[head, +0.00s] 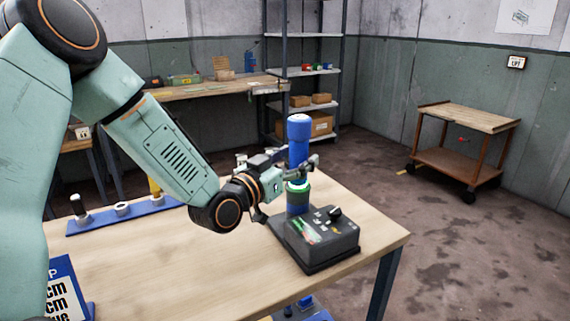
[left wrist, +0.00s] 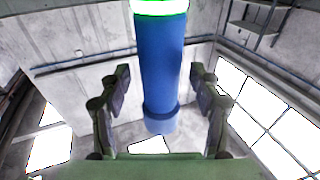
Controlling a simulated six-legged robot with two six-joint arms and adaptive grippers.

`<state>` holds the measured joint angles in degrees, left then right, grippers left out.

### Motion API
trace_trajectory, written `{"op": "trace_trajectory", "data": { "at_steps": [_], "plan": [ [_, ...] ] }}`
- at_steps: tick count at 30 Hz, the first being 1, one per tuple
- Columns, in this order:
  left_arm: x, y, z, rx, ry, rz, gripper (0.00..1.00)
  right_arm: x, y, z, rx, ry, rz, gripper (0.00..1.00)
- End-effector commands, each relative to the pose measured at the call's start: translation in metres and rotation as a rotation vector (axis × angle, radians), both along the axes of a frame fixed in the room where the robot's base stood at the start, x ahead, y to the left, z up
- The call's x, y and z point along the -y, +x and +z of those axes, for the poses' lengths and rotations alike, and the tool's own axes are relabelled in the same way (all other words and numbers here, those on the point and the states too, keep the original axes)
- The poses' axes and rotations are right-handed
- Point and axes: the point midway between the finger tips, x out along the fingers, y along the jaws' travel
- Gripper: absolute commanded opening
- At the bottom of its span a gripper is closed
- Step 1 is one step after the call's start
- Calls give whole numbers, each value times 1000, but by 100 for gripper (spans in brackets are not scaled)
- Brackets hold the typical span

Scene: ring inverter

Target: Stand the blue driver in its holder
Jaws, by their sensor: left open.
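The blue driver (head: 298,135) stands upright above the black control box (head: 325,238), at the table's right end. A glowing green band circles its lower part, with a dark blue section below. My left gripper (head: 291,169) is open at the driver; in the left wrist view (left wrist: 159,105) its fingers are apart on either side of the blue shaft (left wrist: 162,65), with visible gaps. The blue holder rack (head: 100,222) lies at the table's left. It carries a dark-handled tool (head: 78,206), an empty-looking white ring (head: 122,209) and a yellow tool (head: 154,185). My right gripper is not in view.
A printed sign (head: 64,287) stands at the front left. The table's middle front is clear. A wooden cart (head: 463,145), shelves (head: 315,72) and a workbench (head: 195,91) stand farther back.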

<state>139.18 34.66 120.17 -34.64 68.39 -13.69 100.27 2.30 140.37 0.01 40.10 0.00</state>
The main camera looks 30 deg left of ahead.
Motion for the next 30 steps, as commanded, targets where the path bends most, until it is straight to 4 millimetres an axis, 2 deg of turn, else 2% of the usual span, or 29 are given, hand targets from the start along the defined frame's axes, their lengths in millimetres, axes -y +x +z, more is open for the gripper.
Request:
{"op": "trace_trajectory", "data": {
  "at_steps": [3, 12, 21, 30],
  "plan": [
    [-3, -15, 0, 2, -8, 1, 64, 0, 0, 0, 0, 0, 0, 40],
    [-8, -42, -1, 5, -8, 2, 64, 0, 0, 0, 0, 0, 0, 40],
    [-11, -58, -3, 3, -5, 3, 64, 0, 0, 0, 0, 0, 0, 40],
    [-10, -63, -3, 6, -2, -2, 64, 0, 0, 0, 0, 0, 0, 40]
  ]
}}
